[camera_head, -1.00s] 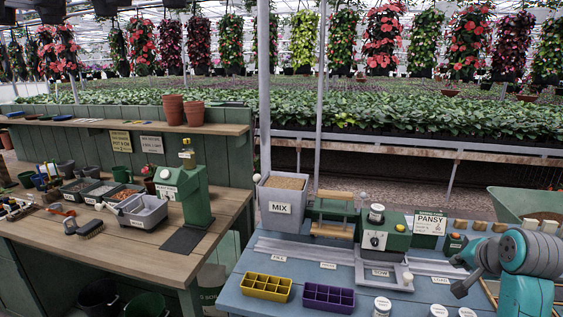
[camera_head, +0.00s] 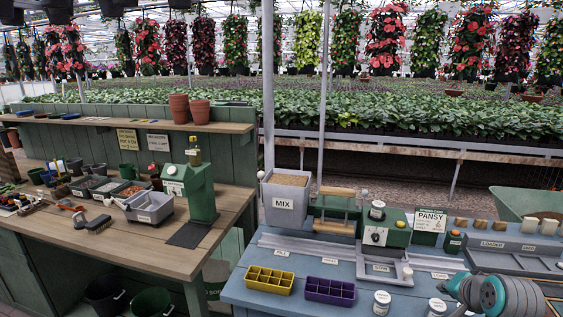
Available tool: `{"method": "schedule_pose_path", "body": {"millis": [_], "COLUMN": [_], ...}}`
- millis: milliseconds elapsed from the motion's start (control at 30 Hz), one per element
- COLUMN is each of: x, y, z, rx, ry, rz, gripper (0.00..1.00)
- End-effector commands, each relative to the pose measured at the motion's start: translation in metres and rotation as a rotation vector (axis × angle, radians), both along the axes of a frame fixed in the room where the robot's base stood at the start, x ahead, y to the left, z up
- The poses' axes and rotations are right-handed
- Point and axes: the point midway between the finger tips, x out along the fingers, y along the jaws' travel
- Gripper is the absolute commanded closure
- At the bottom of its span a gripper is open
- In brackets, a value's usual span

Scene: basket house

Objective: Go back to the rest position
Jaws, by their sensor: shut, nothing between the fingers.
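My gripper (camera_head: 448,287) shows in part at the bottom right, dark grey at the end of my teal and grey arm. It is shut with nothing seen in it, low in the picture in front of the blue bench (camera_head: 262,297). Its fingertips are small and partly hidden, and the lower arm is cut off by the picture's edge.
On the blue bench are a yellow cell tray (camera_head: 270,280), a purple cell tray (camera_head: 330,291), a MIX bin (camera_head: 286,199), a green machine (camera_head: 385,228) and white-lidded jars (camera_head: 381,303) near my gripper. A wooden bench (camera_head: 130,246) stands at left.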

Motion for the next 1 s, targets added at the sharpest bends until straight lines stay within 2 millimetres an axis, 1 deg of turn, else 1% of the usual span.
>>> {"method": "schedule_pose_path", "body": {"millis": [33,67,267,400,500,667,800,867,1000], "x": [-0.003,-0.005,-0.025,-0.045,-0.062,-0.093,-0.124,-0.138,-0.172], "y": [0.007,0.01,0.039,0.061,0.076,0.1,0.119,0.128,0.146], "z": [-0.013,-0.019,-0.073,-0.107,-0.129,-0.159,-0.181,-0.188,-0.203], "rx": [-0.004,-0.008,-0.05,-0.085,-0.113,-0.156,-0.198,-0.217,-0.26], "ry": [0.0,-0.003,-0.031,-0.054,-0.07,-0.095,-0.116,-0.125,-0.145], "rz": [0.008,0.011,0.049,0.076,0.094,0.126,0.153,0.167,0.196], "gripper": [1.0,1.0,1.0,1.0,1.0,1.0,1.0,1.0,1.0]}}
